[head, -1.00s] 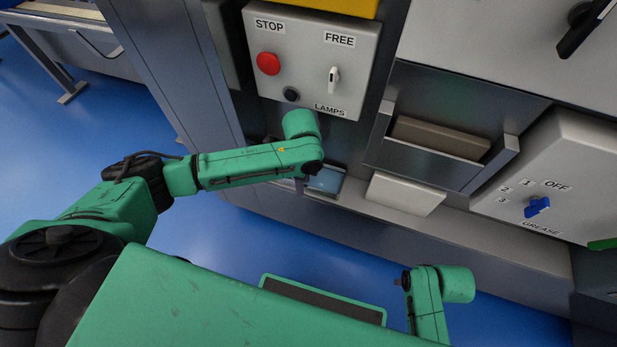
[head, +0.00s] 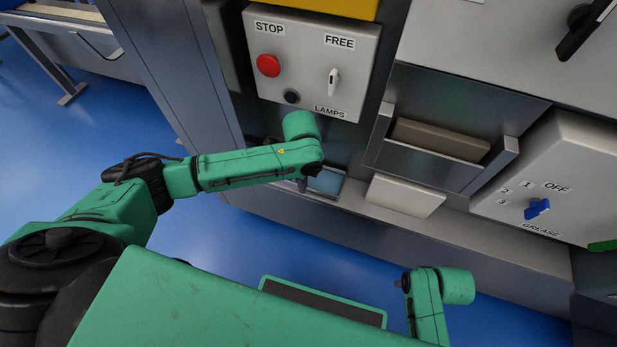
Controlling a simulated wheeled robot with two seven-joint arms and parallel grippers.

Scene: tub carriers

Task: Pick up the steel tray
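A small steel tray (head: 341,190) with a flat blue surface inside it sits on the low ledge of the machine, just beyond my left wrist. My forearm and wrist cover its near left part. My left gripper (head: 303,186) points down at the tray's left side. Only a dark bit of a finger shows below the wrist, so I cannot tell its opening or whether it touches the tray. My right arm is low at the lower right, away from the tray. A small dark part (head: 403,283) shows at its end, too little to read the gripper.
A white block (head: 404,196) stands on the ledge right of the tray. Above it is a metal bin (head: 425,165) holding a brown block (head: 440,139). A switch box (head: 310,62) with a red button overhangs the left wrist. A GREASE box (head: 560,180) juts out at right.

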